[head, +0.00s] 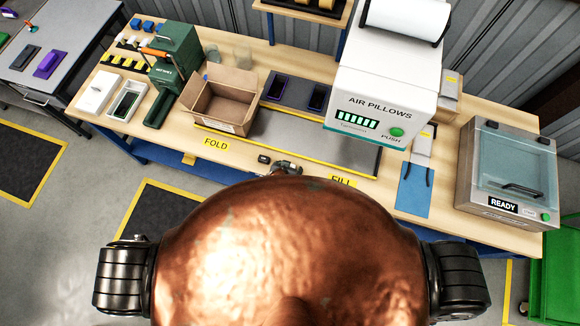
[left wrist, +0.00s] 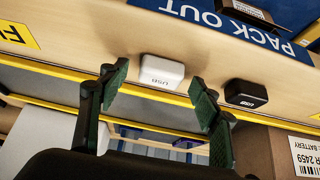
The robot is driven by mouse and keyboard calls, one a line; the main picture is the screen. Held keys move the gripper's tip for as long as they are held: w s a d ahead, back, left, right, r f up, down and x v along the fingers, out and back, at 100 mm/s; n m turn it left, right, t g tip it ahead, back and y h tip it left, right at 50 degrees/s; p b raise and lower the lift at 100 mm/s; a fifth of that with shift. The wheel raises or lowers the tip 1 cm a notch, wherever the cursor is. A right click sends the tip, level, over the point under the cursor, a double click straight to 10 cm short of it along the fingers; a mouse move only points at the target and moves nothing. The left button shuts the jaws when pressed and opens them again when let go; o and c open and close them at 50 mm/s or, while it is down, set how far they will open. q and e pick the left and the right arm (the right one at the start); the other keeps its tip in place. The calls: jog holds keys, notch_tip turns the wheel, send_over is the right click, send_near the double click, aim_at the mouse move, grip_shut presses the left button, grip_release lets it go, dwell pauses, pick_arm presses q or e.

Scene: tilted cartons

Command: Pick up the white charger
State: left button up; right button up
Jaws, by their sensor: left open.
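The white charger (left wrist: 162,72), marked USB, lies on the wooden table edge strip in the left wrist view. My left gripper (left wrist: 160,90) is open, with one green-padded finger towards each side of the white charger. The charger shows in the gap between the fingertips, and the fingers do not visibly grip it. A black charger (left wrist: 246,94), also marked USB, lies to its right, just beyond the right finger. In the head view the black charger (head: 264,159) is small, and part of a gripper (head: 285,168) shows beside it. I cannot make out the white charger there. My right gripper is out of view.
An open carton (head: 220,98) stands on the table behind, also partly seen at the right of the left wrist view. The air pillow machine (head: 380,85) stands right of it. A yellow-edged grey strip (head: 300,140) runs along the bench. A sealer marked READY (head: 508,170) is far right.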

pick_arm(q)
jog(key=shift+c, duration=0.4)
jog(key=c, duration=1.1)
jog(key=shift+c, duration=0.3)
jog(key=shift+r, duration=0.1)
